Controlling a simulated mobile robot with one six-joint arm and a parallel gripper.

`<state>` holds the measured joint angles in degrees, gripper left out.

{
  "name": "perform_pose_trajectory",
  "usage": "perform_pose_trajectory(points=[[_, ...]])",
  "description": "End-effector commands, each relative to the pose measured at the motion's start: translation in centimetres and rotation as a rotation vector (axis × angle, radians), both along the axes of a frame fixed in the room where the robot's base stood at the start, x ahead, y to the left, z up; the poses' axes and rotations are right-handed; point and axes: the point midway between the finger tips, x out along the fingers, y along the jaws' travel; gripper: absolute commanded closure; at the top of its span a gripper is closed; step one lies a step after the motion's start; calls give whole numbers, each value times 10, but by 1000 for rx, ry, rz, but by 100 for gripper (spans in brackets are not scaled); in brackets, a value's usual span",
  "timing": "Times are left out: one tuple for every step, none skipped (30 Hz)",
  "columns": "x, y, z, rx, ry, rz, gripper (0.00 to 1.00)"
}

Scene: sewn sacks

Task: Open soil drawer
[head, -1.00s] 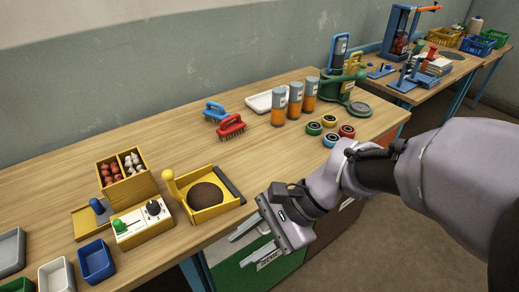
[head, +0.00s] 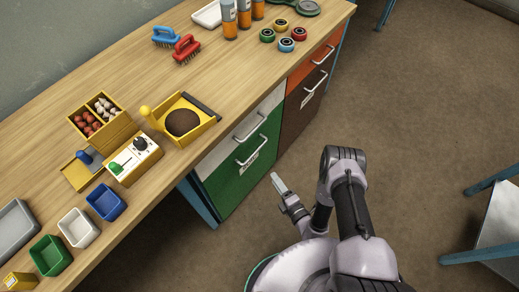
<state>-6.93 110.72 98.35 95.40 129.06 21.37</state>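Under the bench are several shut drawer fronts with metal bar handles. The left stack has a white front (head: 225,158) above a green front (head: 229,187) with a small label. The right stack has an orange front (head: 313,66) above a brown front (head: 294,118) with a small label. I cannot read the labels, so which one is the soil drawer is not certain. My gripper (head: 279,183) is low over the floor, just right of the green front and apart from every handle. It is seen edge-on, and its finger gap cannot be made out.
The wooden bench top (head: 245,90) bears a yellow tray with dark soil (head: 183,122), a control box (head: 134,158), brushes and small bins. A blue bench leg (head: 198,200) stands left of the drawers. The brown floor (head: 400,110) is open at right, with a white-topped stand (head: 500,225) beyond.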

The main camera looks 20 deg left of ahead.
Motion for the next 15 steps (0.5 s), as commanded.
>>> perform_pose_trajectory(points=[[2, 2, -4, 0, 3, -5, 64], [4, 5, -6, 0, 2, -4, 64], [10, 10, -8, 0, 1, -3, 64], [15, 16, -10, -1, -1, -1, 64], [20, 22, -11, 0, -1, 0, 64], [28, 30, -15, -1, -2, 1, 64], [35, 37, -16, 0, -3, 1, 64], [42, 44, -18, 1, -3, 2, 64], [50, 52, -21, 0, -3, 1, 64], [57, 58, -22, 0, -3, 1, 64], [63, 65, -24, 2, -3, 1, 64], [72, 73, -26, 1, -2, 1, 64], [78, 79, -27, 1, -3, 0, 64], [83, 84, -28, 1, -2, -1, 64], [90, 91, -30, 1, -2, 0, 64]])
